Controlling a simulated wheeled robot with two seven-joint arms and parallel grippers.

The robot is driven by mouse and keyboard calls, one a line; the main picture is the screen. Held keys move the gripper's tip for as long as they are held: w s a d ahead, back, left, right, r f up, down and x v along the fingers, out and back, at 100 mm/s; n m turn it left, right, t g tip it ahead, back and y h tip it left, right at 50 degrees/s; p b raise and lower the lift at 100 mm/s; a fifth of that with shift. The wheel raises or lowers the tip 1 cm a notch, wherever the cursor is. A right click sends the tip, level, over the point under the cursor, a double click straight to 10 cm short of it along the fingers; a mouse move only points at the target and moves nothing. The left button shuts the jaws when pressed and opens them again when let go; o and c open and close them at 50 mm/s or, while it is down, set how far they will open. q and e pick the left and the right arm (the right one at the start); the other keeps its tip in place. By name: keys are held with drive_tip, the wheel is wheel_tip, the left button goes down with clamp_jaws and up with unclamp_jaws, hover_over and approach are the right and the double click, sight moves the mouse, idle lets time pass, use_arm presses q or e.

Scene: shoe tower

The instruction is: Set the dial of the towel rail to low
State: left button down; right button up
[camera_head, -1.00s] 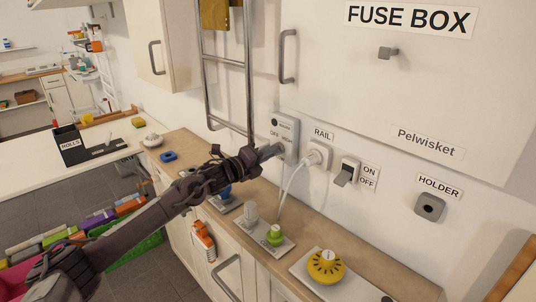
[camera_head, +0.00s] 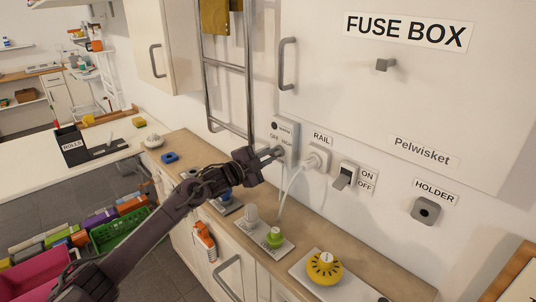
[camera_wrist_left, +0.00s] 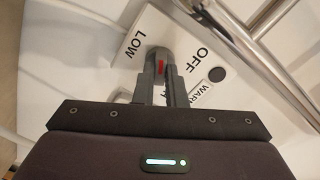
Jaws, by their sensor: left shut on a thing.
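The towel rail (camera_head: 249,95) is a metal ladder on the wall, with a mustard towel at its top. My left gripper (camera_head: 277,154) reaches this box from the left. In the left wrist view its fingers (camera_wrist_left: 165,72) are shut on a grey dial (camera_wrist_left: 158,54) with a red mark. LOW and OFF are printed beside the dial; HIGH is mostly hidden behind the fingers. I cannot tell for sure which word the mark points at. My right gripper is not in view.
Right of the box are a RAIL socket (camera_head: 317,157) with a white plug and cord, an ON/OFF switch (camera_head: 345,176) and a holder (camera_head: 425,210). Below, the counter carries a green knob (camera_head: 274,237) and a yellow dial (camera_head: 325,268). A fuse box door is above.

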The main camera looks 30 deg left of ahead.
use_arm(q)
drive_tip(key=n+p, duration=0.3)
drive_tip(key=n, duration=0.3)
drive_tip(key=shift+n, duration=0.3)
drive_tip(key=n+p, duration=0.2)
drive_tip(key=n, duration=0.3)
drive_tip(key=shift+f, duration=0.1)
drive_tip(key=shift+n+p, duration=0.3)
drive_tip(key=shift+f, duration=0.1)
drive_tip(key=c, duration=1.5)
unclamp_jaws()
drive_tip(key=shift+b+v, duration=0.75)
drive_tip(key=shift+v, duration=3.2)
